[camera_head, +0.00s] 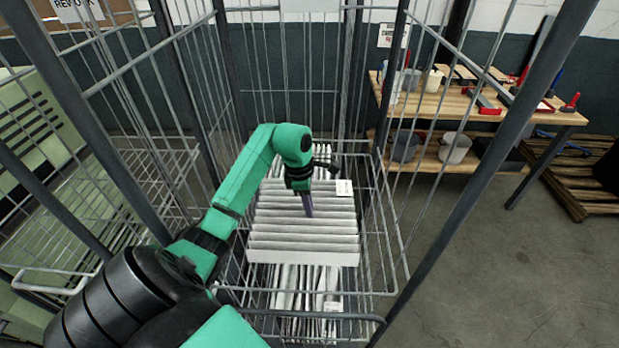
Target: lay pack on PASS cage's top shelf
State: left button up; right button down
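My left arm reaches into a grey wire cage (385,225) in the middle of the view. A white pleated pack (303,228), with a small label near its far right corner, lies in the cage at upper-shelf height. My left gripper (308,208) points down over the middle of the pack. Its fingers show as one narrow shape, so I cannot tell whether they are apart or touch the pack. More white packs (290,285) show lower in the cage, partly behind the wires. The cage's name is not readable. My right gripper is out of view.
Another wire cage (150,160) stands at the left, under a partly cut-off sign (78,10). Cage posts rise on both sides of my arm. A wooden workbench (455,108) with tools stands at the back right, beside a pallet (580,180).

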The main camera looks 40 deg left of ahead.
pick_arm(q)
jog(key=shift+w+r+p, duration=0.1)
jog(key=shift+r+p, duration=0.3)
jog(key=shift+r, duration=0.55)
jog(key=o, duration=0.6)
jog(key=shift+c, duration=0.2)
notch_tip(320, 180, up, 8)
jog(key=d, duration=0.1)
jog(key=shift+d, duration=0.2)
jog(key=shift+w, duration=0.1)
